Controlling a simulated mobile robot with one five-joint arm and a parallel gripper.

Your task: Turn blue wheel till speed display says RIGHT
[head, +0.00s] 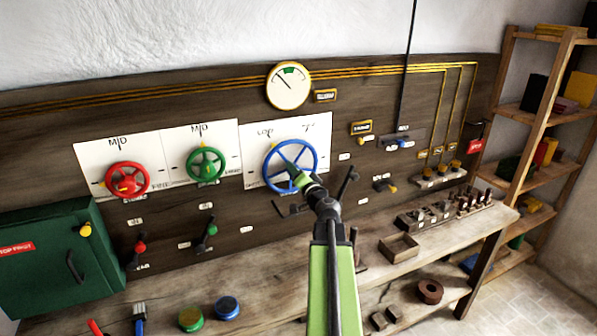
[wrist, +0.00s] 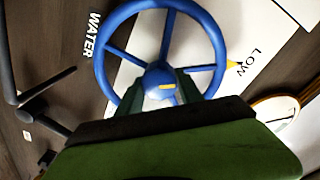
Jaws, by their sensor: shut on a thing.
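The blue wheel (head: 290,166) is mounted on a white card on the dark wooden panel, right of the red and green wheels. In the wrist view the blue wheel (wrist: 165,80) has a yellow mark on its hub, and the words WATER and LOW show beside it. My gripper (head: 305,185) reaches up to the wheel's lower part. In the wrist view its dark fingers are shut on the wheel by the hub. A round white dial (head: 288,86) with a green band at its top hangs above. Its dark needle points up and left, left of the band. No word RIGHT is readable.
The red wheel (head: 127,180) and green wheel (head: 206,165) are to the left. A dark green box (head: 55,255) stands at far left. Small levers (head: 208,240) stick out below the wheels. The bench (head: 250,275) holds a wooden tray (head: 399,248) and loose parts. Shelves (head: 540,115) stand at right.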

